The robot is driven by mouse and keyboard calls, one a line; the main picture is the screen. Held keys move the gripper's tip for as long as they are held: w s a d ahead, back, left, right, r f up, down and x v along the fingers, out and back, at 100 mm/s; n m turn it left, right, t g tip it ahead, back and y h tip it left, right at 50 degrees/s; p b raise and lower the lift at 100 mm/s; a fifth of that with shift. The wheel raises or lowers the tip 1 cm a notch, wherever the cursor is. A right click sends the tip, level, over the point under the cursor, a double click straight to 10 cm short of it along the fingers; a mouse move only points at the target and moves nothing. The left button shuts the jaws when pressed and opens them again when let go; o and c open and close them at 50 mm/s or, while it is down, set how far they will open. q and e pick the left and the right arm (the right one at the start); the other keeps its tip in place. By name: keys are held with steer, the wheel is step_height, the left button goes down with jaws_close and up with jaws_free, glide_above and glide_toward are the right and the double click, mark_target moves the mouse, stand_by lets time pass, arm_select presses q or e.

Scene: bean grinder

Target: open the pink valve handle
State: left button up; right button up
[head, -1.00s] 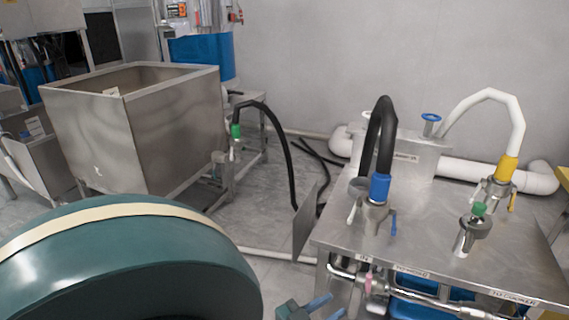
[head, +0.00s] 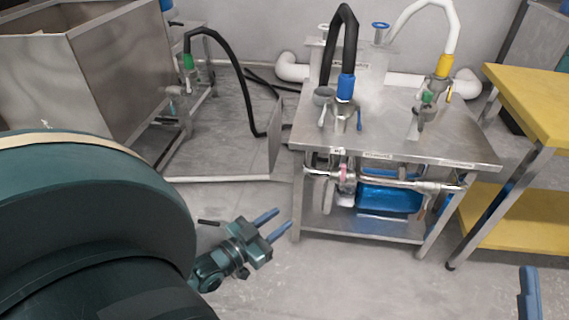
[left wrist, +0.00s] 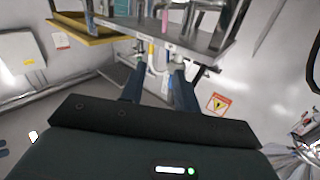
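The pink valve handle (head: 343,177) is a small pink piece on the metal pipe under the front edge of the steel table. In the left wrist view a small pink patch (left wrist: 165,21), likely the same handle, shows beyond the fingers. My left gripper (head: 282,220) is in front of the table's left front leg, to the left of and lower than the handle in the picture. Its two blue fingers are apart with nothing between them; they also show in the left wrist view (left wrist: 159,70). One blue finger of my right gripper (head: 528,290) shows at the bottom right corner.
The steel table (head: 400,143) carries a blue-collared black hose (head: 346,88) and a yellow-collared white hose (head: 443,66). A blue container (head: 390,200) sits below the pipe. A yellow table (head: 535,100) stands right. The floor before the steel table is clear.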

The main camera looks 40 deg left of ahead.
arm_select(q)
steer(key=s+d+r+m+g+h, duration=0.2)
steer(key=d+m+h, duration=0.2)
steer(key=d, duration=0.4)
steer(key=shift+r+m+g, duration=0.3)
steer(key=shift+m, duration=0.3)
steer(key=shift+c, duration=0.5)
